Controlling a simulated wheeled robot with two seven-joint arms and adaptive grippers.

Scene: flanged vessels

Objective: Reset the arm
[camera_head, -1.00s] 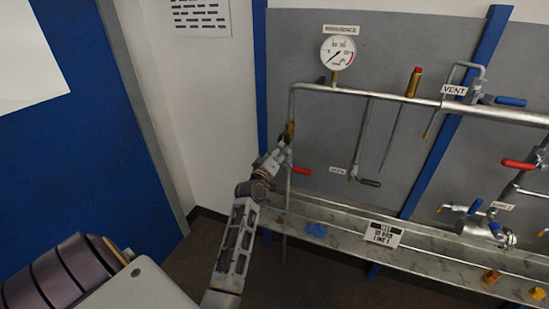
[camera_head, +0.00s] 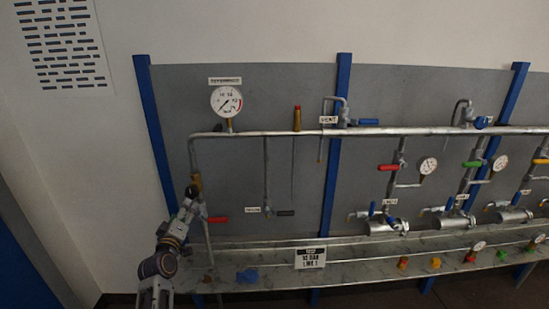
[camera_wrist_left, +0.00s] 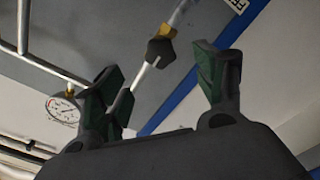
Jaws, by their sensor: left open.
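My left arm comes in from the lower left in the head view. Its gripper (camera_head: 193,192) is at the left vertical pipe (camera_head: 192,156), by a brass fitting (camera_head: 197,180). In the left wrist view the gripper (camera_wrist_left: 164,76) is open, with its dark green-padded fingers spread apart. Between and beyond them are a thin pipe, a black hexagonal part (camera_wrist_left: 161,52) and a brass fitting (camera_wrist_left: 167,31). Nothing is gripped. Whether a finger touches the pipe, I cannot tell. My right gripper is not in view.
A pressure gauge (camera_head: 227,101) stands above the long horizontal pipe (camera_head: 265,133). A red-handled valve (camera_head: 217,220) is just right of the gripper. A metal shelf (camera_head: 350,271) carries a blue item (camera_head: 247,275) and a sign (camera_head: 310,257). Bare wall (camera_head: 95,190) is to the left.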

